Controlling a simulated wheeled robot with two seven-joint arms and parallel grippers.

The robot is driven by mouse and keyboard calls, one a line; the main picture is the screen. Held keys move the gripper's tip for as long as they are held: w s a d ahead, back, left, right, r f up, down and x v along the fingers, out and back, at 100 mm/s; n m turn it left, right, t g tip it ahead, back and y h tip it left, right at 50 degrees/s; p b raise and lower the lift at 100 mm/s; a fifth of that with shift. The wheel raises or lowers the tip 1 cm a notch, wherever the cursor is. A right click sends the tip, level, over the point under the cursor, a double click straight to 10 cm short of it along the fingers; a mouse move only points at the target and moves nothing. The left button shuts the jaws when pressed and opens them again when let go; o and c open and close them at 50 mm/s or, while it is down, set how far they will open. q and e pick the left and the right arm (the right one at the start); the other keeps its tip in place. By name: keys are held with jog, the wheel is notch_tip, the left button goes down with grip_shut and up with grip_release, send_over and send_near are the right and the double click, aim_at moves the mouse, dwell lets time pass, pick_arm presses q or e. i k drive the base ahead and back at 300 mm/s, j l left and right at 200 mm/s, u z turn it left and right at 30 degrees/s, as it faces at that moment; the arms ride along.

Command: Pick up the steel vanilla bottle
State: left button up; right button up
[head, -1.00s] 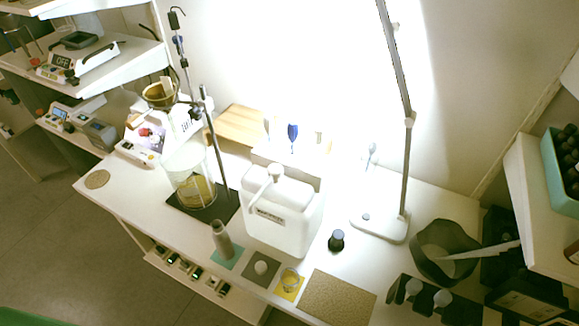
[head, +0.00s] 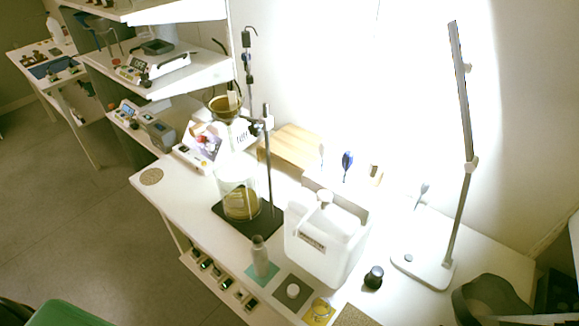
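A grey, metallic-looking bottle (head: 261,257) stands upright on a teal square mat (head: 250,275) near the front edge of the white table. No label on it can be read, so I cannot tell whether it is the vanilla one. Several small dark bottles (head: 205,265) sit in a row on a low ledge below the table's front edge; their labels are too small to read. Neither of my grippers is in the head view.
A large white canister (head: 325,245) stands behind the grey bottle. A glass beaker (head: 240,190) and stand are behind it to the left. A small dark-capped jar (head: 373,278) stands to the right. The table's left end (head: 170,195) is mostly clear. A green curved surface (head: 75,314) shows at the lower left.

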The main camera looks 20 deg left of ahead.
aim_at(259, 255)
jog(key=j+u, duration=0.1)
jog(key=u, duration=0.65)
jog(key=k+l+z, duration=0.15)
jog(key=k+z, duration=0.2)
jog(key=z, duration=0.15)
